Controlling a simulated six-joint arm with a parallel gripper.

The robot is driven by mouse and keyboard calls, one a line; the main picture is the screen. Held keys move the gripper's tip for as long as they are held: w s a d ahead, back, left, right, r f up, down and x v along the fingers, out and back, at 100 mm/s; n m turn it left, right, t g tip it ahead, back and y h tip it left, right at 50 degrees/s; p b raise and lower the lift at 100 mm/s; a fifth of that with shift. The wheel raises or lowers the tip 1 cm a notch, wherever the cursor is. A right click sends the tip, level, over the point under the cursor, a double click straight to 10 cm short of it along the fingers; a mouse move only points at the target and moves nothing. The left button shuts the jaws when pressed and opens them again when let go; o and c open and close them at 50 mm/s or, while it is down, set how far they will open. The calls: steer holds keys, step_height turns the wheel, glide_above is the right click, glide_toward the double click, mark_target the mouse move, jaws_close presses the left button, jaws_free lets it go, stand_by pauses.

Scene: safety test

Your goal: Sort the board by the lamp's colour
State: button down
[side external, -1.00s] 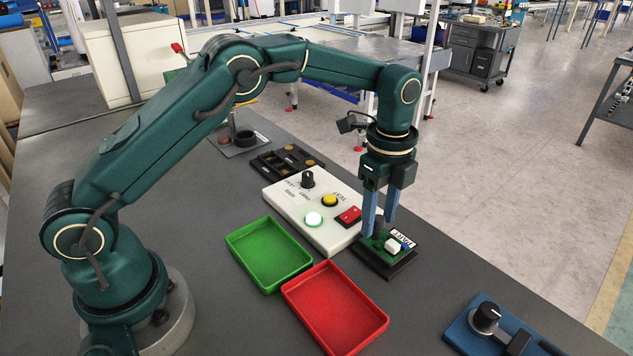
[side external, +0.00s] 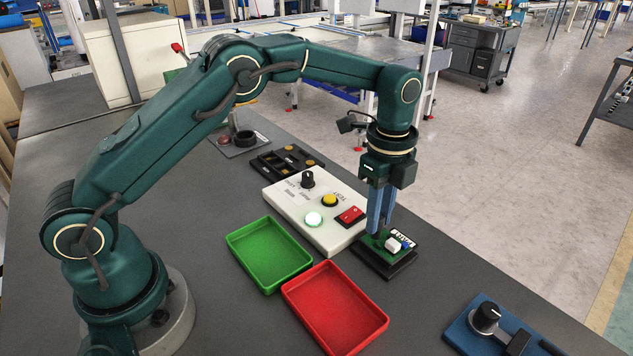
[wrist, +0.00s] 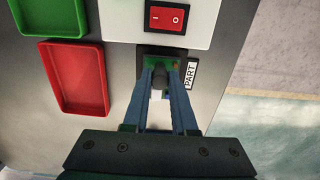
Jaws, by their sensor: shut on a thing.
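My gripper (side external: 379,231) points down, its blue fingers shut on a dark post on the small green board (side external: 378,241). The board sits in a black holder (side external: 402,268) marked PART, right of the control box. The wrist view also shows my gripper (wrist: 160,84) closed around the dark post. A green tray (side external: 243,241) and a red tray (side external: 295,300) both stand empty.
A black tray with compartments (side external: 262,172) lies behind the control box. A grey plate with a dark ring (side external: 244,139) is farther back. A blue fixture with a black knob (side external: 462,325) sits at the front right. The right bench edge is close to the holder.

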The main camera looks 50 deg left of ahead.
steer(key=shift+r, duration=3.15)
steer(key=shift+w, duration=0.15)
steer(key=shift+f+m, duration=0.4)
steer(key=shift+f, duration=0.05)
steer(key=shift+s+a+f, duration=0.25)
steer(key=shift+s+f, duration=0.05)
steer(key=shift+s, duration=0.25)
steer(key=s+a+r, duration=0.2)
steer(key=s+a, duration=1)
steer(key=s, duration=0.3)
steer(key=shift+n, duration=0.4)
steer(key=shift+d+f, duration=0.15)
steer(key=shift+f, duration=2.65)
steer(key=shift+f, duration=0.9)
steer(key=c, duration=0.6)
jaws_free()
steer(key=shift+c, duration=0.2)
